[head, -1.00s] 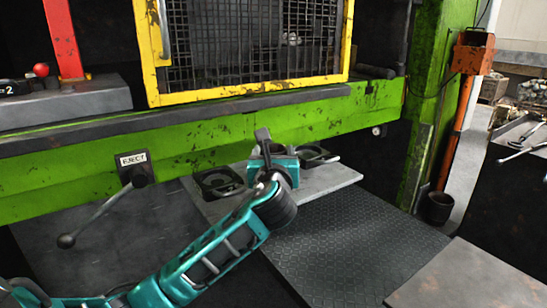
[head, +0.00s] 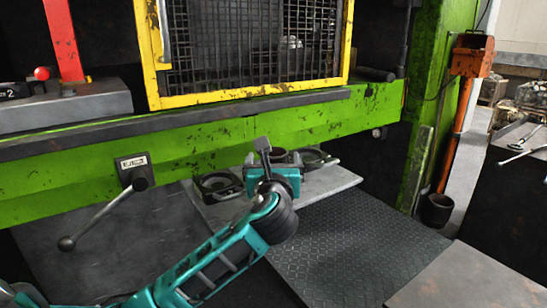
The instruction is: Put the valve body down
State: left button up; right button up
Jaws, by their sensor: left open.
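My left gripper (head: 265,162), teal with dark fingers, is open over the grey shelf (head: 334,182) in front of the press. A dark, round, cup-like piece (head: 280,154), which looks like the valve body, shows just behind the gripper at the shelf. The gripper hides its lower part, so I cannot tell exactly how it sits or whether a finger touches it. A dark ring-shaped holder (head: 217,186) lies on the shelf to the left, and another (head: 315,158) to the right. My right gripper is not in view.
Behind the shelf stands the green press frame (head: 190,152) with a yellow-edged mesh guard (head: 250,94). A lever with a ball knob (head: 67,243) juts out at left. A dark tread plate floor (head: 355,245) lies below right. A grey bench (head: 470,280) stands at lower right.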

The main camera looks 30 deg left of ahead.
pick_arm(q)
jog(key=v, duration=0.9)
jog(key=shift+s+d+p, duration=0.15)
jog(key=shift+s+p, duration=0.05)
jog(key=shift+p, duration=0.25)
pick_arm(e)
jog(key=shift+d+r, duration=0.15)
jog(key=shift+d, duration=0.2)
pick_arm(q)
jog(key=shift+s, duration=0.1)
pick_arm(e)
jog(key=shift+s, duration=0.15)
